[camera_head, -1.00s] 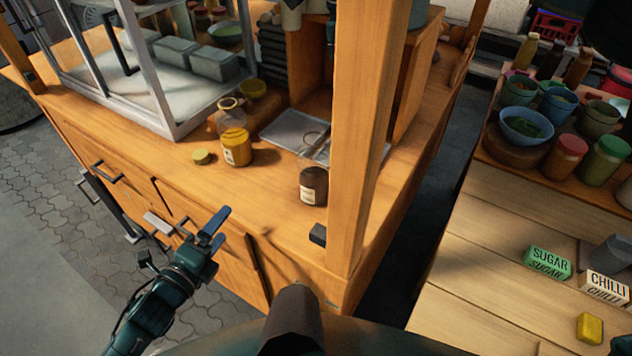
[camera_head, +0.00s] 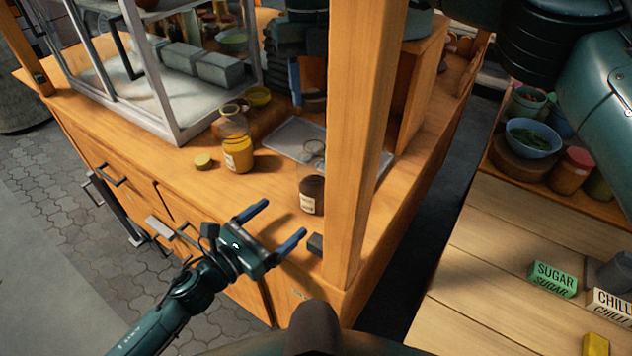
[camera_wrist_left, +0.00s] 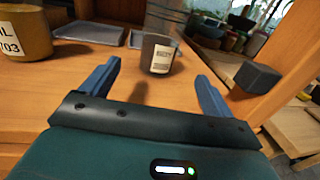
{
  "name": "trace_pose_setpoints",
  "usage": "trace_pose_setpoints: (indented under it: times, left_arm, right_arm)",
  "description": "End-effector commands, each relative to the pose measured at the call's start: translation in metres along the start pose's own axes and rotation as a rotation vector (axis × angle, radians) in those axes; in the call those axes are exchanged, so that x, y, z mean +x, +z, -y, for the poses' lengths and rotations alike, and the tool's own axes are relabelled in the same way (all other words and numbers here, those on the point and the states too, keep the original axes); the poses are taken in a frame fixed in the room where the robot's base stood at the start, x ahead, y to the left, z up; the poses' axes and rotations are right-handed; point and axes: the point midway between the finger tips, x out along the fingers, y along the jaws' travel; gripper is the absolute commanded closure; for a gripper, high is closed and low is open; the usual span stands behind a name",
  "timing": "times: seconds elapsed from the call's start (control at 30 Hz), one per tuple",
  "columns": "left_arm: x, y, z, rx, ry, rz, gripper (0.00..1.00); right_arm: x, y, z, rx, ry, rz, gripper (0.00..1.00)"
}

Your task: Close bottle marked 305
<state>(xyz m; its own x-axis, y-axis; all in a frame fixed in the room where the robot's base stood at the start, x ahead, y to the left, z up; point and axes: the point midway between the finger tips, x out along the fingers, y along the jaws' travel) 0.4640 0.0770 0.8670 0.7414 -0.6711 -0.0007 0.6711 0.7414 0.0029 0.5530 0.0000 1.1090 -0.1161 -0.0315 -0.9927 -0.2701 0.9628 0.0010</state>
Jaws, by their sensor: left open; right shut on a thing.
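A dark brown bottle (camera_head: 312,192) with a clear glass neck stands upright on the wooden counter beside the post; its label is too small to read. It also shows in the left wrist view (camera_wrist_left: 159,56), between my fingers and beyond them. A bottle with yellow contents (camera_head: 238,154) stands to its left; its label in the left wrist view (camera_wrist_left: 22,38) shows 703. A small yellow lid (camera_head: 203,161) lies left of it. My left gripper (camera_head: 278,221) is open and empty, in front of the brown bottle.
The wooden post (camera_head: 362,120) rises just right of the brown bottle. A metal tray (camera_head: 290,137) lies behind it. A small dark block (camera_head: 316,243) sits at the counter's front edge. A glass case (camera_head: 165,95) stands at the left.

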Motion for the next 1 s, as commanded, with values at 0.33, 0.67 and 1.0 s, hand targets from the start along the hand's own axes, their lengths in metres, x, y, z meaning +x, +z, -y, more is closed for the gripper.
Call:
trace_pose_setpoints:
  times: [0.33,0.67,1.0]
  left_arm:
    - [0.036,0.002,-0.001,0.000,0.001,0.003,0.13]
    - [0.096,0.001,0.000,-0.003,0.001,0.001,0.13]
    - [0.120,0.000,-0.001,-0.003,0.001,0.000,0.13]
  right_arm:
    - [0.000,0.000,0.000,-0.002,0.000,0.000,0.80]
    - [0.000,0.000,0.000,-0.002,-0.001,0.000,0.80]
    - [0.000,0.000,0.000,-0.002,-0.001,0.000,0.80]
